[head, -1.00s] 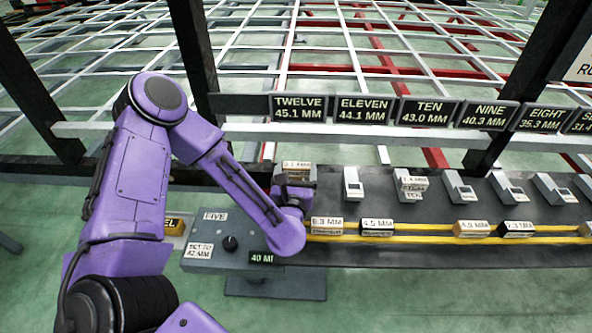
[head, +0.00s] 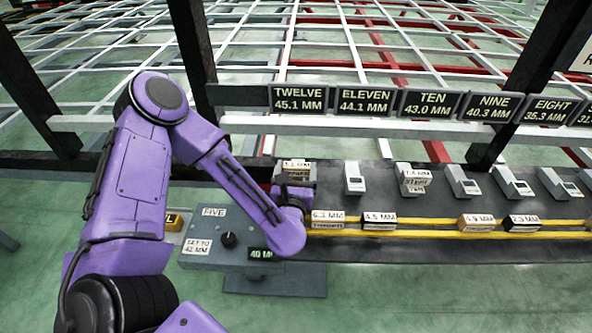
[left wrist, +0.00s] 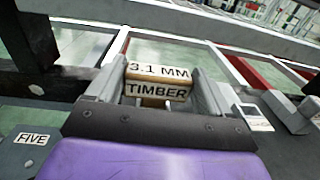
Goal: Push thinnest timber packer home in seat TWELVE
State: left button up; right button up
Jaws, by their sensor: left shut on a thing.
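The thinnest timber packer (left wrist: 158,82), a pale wooden block marked "3.1 MM TIMBER", is between the fingers of my left gripper (left wrist: 155,95) in the left wrist view. In the head view the packer (head: 297,167) shows just beyond my purple wrist, below the TWELVE 45.1 MM sign (head: 299,98). My left gripper (head: 296,180) is shut on it there. The seat under the packer is mostly hidden by the gripper, so I cannot tell how deep it sits. My right gripper is not in view.
Grey seats stand along the dark bench to the right, including one below ELEVEN (head: 354,178). Below TEN, a seat holds a labelled block (head: 413,179). Labelled packers, including a 6.3 MM one (head: 327,219), lie along the yellow lines. A grey FIVE control box (head: 228,240) stands near my forearm.

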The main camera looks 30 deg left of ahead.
pick_arm(q)
jog(key=shift+f+b, duration=0.6)
jog(key=shift+f, duration=0.15)
jog(key=shift+r, duration=0.25)
jog(key=shift+r+p, duration=1.9)
jog(key=shift+r, duration=0.3)
jog(key=shift+b, duration=0.5)
jog(key=shift+f+b, duration=2.15)
jog(key=shift+f, duration=0.2)
jog(key=o, duration=1.1)
